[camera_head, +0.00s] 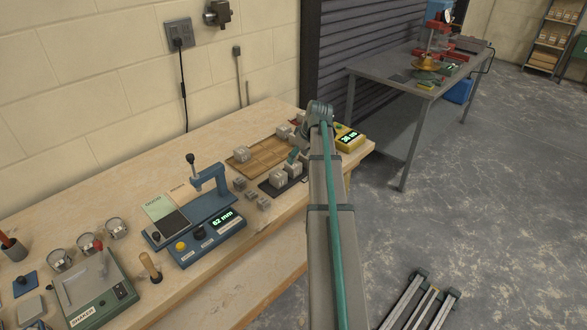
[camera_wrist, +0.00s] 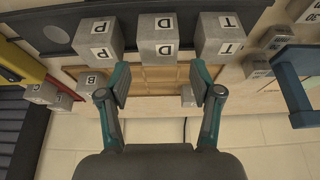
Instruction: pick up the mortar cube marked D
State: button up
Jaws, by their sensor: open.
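In the head view my gripper (camera_head: 296,155) is beside the cubes, partly hidden by my arm. A cube marked P (camera_wrist: 96,38) stands left of D, and one marked T (camera_wrist: 218,35) stands right of it.
A wooden board (camera_wrist: 150,82) lies beyond the fingers, with a cube marked B (camera_wrist: 92,80) at its left. A yellow device (camera_head: 350,139) and a blue press (camera_head: 212,190) stand on the bench. Small grey pieces (camera_head: 251,196) lie near the press.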

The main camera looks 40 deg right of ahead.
aim_at(293, 166)
jog(key=shift+p+x, duration=1.25)
jog(key=shift+x, duration=2.45)
jog(key=shift+d, duration=0.1)
jog(key=c, duration=1.1)
jog(key=shift+r, duration=0.25)
jog(key=shift+c, duration=0.2)
